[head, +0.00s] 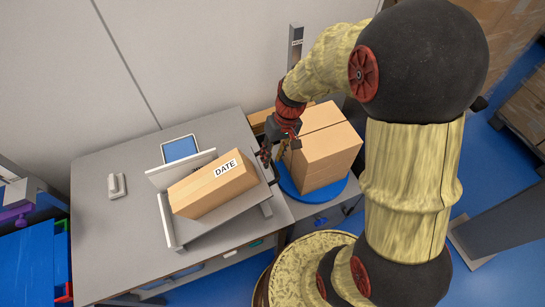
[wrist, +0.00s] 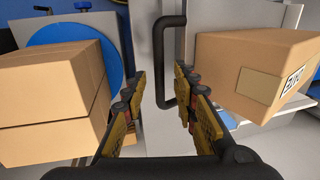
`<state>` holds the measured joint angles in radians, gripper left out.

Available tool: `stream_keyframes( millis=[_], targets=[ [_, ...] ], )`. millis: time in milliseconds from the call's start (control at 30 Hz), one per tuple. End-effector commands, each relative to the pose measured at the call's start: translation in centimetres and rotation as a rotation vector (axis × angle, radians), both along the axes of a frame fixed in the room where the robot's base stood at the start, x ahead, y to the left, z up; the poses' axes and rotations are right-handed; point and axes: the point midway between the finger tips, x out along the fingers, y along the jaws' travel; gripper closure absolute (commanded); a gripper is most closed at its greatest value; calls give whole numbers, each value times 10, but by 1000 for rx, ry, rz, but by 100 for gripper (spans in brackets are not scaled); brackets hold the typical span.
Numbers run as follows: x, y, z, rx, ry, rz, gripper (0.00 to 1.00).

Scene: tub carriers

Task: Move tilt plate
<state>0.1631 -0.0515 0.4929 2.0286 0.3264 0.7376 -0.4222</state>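The tilt plate (head: 235,208) is a grey plate with raised edges on the grey table, tilted, bearing a cardboard box (head: 212,187) marked DATE. The box also shows at the right of the wrist view (wrist: 255,75). My gripper (head: 273,154) is at the plate's upper right side, between it and a stack of boxes. In the wrist view my gripper (wrist: 160,95) is open, one finger on each side. A black bar handle (wrist: 159,65) appears ahead, its near end in the gap between the fingertips. I cannot tell whether a finger touches it.
Stacked cardboard boxes (head: 322,145) stand on a blue round turntable (head: 318,194) right of the table, close to my gripper. A tablet (head: 180,149) and a small white device (head: 117,186) lie on the table (head: 105,240). The table's left part is clear.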

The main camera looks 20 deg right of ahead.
Motion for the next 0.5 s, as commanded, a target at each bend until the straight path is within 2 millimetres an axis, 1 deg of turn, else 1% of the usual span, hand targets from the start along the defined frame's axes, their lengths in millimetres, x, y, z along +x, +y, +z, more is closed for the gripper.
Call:
stream_keyframes(
  millis=[267, 500],
  targets=[
    [0, 1, -2, 0, 0, 0, 71],
    [0, 0, -2, 0, -1, 0, 84]
  ],
)
